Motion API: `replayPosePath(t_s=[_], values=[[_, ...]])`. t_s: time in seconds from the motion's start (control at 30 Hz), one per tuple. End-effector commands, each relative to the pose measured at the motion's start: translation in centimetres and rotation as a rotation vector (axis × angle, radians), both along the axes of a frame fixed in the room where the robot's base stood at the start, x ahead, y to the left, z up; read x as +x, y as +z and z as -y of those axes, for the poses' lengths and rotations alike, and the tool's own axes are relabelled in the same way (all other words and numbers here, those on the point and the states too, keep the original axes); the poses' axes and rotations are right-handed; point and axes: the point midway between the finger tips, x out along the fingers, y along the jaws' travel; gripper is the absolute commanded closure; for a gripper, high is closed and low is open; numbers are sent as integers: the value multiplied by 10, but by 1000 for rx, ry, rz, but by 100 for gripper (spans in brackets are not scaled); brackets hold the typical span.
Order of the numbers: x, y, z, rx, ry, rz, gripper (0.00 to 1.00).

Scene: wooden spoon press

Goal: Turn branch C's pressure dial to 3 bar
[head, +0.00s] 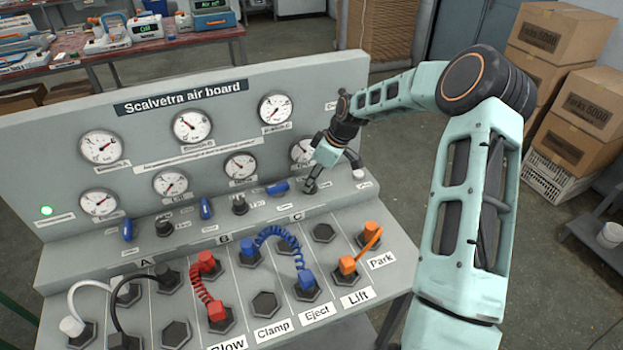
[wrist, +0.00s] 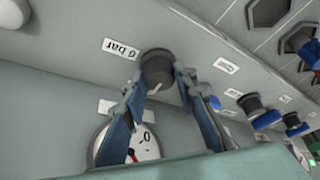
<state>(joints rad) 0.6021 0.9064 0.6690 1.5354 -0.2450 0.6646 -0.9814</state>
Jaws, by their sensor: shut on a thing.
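My gripper (head: 311,186) is at the right end of the sloped control row, above the panel's letter C. In the wrist view my gripper (wrist: 158,84) has its two blue-padded fingers on either side of a dark round dial (wrist: 157,66), shut on it. A tag reading "6 bar" (wrist: 121,49) sits beside this dial. In the head view the gripper mostly hides the dial. A gauge (head: 300,150) stands behind the gripper, partly covered; in the wrist view a gauge (wrist: 146,147) shows a red needle tip and a 0, its rest hidden.
A blue lever (head: 278,188) is just left of the gripper, and a white knob (head: 358,174) just right. Further left are dark dials (head: 240,204) (head: 164,227) and more blue levers (head: 206,208). Coloured hoses (head: 275,234) loop over hexagonal sockets in front.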

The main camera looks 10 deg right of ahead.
Motion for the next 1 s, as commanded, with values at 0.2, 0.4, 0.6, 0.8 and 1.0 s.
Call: replayPosePath(t_s=[0.2, 0.4, 0.6, 0.8, 1.0], values=[[0, 0, 1, -2, 26, 0, 98], [0, -1, 1, -2, 28, -1, 98], [0, -1, 1, -2, 28, -1, 68], [0, 0, 1, -2, 26, -1, 56], [0, 1, 1, -1, 26, 0, 56]])
